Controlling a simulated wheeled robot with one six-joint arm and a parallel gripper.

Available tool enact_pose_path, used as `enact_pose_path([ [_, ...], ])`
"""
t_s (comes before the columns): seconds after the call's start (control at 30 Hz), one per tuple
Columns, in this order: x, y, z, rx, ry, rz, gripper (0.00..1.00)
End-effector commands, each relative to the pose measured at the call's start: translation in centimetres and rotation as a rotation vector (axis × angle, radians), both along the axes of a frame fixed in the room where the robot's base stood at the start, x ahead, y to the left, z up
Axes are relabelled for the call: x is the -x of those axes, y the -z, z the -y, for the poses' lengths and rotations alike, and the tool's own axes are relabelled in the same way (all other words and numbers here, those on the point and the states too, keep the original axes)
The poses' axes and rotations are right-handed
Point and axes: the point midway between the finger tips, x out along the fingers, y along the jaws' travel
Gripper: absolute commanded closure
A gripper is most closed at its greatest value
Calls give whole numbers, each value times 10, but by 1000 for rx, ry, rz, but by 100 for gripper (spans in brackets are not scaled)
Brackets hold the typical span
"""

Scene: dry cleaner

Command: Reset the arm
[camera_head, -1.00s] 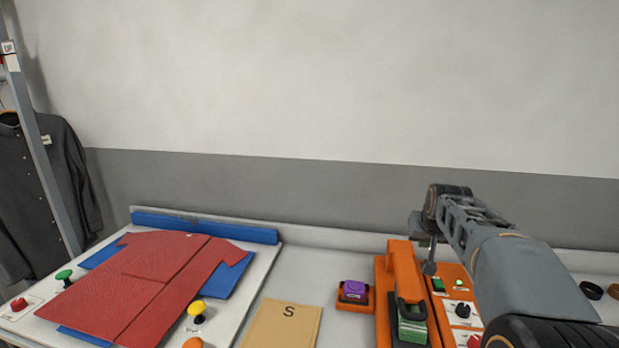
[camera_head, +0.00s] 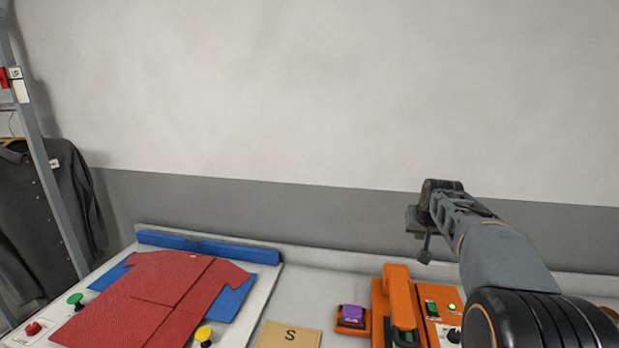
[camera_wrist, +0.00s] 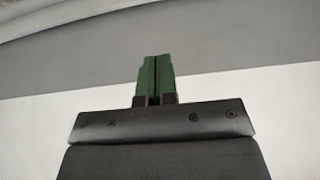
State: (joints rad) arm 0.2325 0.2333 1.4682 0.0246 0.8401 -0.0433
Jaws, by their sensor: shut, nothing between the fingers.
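My gripper (camera_wrist: 154,80) shows in the wrist view with its two green fingers together and nothing between them. Behind them are only a white and grey wall and a pale curved edge. In the head view my arm reaches in from the lower right, raised above the orange machine. Its end (camera_head: 425,245) points toward the upper middle and is apart from everything on the counter. The fingertips are hard to make out there.
A red shirt (camera_head: 150,298) lies on a blue folding board (camera_head: 228,300) at left. An orange machine (camera_head: 392,290), a purple-topped device (camera_head: 352,316) and a tan "S" packet (camera_head: 289,337) stand right of it. A dark jacket (camera_head: 40,215) hangs far left.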

Motion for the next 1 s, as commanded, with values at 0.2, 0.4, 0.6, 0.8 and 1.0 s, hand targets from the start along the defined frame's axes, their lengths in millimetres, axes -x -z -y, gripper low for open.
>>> enact_pose_path([
  [0.2,-1,-2,0,0,0,-1,100],
  [0.4,0,1,0,-5,5,-8,100],
  [0.6,31,44,-8,-36,13,-124,100],
  [0.8,124,81,-50,-56,-22,-239,100],
  [1.0,215,111,-88,-54,-80,-284,100],
])
